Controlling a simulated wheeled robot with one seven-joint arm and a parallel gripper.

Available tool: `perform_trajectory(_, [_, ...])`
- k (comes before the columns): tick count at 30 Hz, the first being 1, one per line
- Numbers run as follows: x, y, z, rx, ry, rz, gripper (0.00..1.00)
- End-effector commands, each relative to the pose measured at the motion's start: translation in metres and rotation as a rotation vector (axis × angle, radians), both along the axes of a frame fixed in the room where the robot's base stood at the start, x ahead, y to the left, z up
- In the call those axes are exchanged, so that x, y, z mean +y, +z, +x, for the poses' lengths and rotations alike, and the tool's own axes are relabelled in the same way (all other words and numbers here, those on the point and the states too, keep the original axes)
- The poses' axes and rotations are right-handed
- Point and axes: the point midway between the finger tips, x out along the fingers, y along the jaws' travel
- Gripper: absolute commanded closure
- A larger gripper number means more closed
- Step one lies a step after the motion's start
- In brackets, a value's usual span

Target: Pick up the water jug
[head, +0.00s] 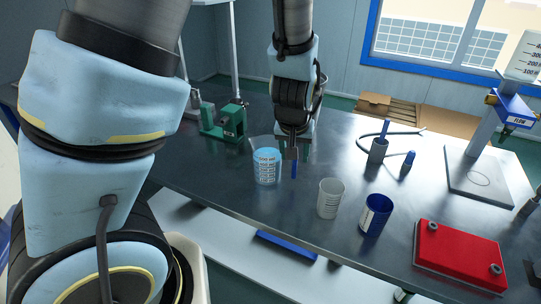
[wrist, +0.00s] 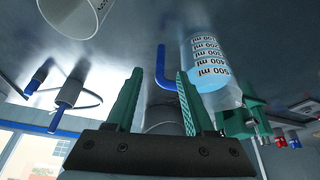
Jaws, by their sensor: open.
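The water jug (head: 265,168) is a clear measuring jug of light blue water, upright on the dark bench, with a blue handle (head: 294,169) on its right side. In the wrist view the jug (wrist: 208,62) appears upside down at upper right, and its blue handle (wrist: 162,68) shows between the two green fingers. My gripper (head: 291,150) is open, close above and beside the handle in the head view; its fingers also show in the wrist view (wrist: 160,80). I cannot tell whether the fingers reach around the handle or touch it.
A white-grey cup (head: 330,199) and a dark blue cup (head: 375,215) stand to the right. A red box (head: 459,254) lies at front right. A green fixture (head: 225,122) stands behind the jug, to the left. A small holder (head: 378,150) with a cable is farther back.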

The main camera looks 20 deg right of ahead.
Motion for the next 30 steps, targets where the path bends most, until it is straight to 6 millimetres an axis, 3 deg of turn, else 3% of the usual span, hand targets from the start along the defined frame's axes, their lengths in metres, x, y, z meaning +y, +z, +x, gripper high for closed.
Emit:
perform_trajectory(9, [-0.008, -0.038, 0.014, 0.0, -0.001, 0.003, 0.47])
perform_trajectory(19, [-0.011, -0.057, 0.021, 0.0, 0.0, 0.001, 0.47])
perform_trajectory(30, [-0.018, -0.094, 0.035, 0.001, -0.001, 0.001, 0.47])
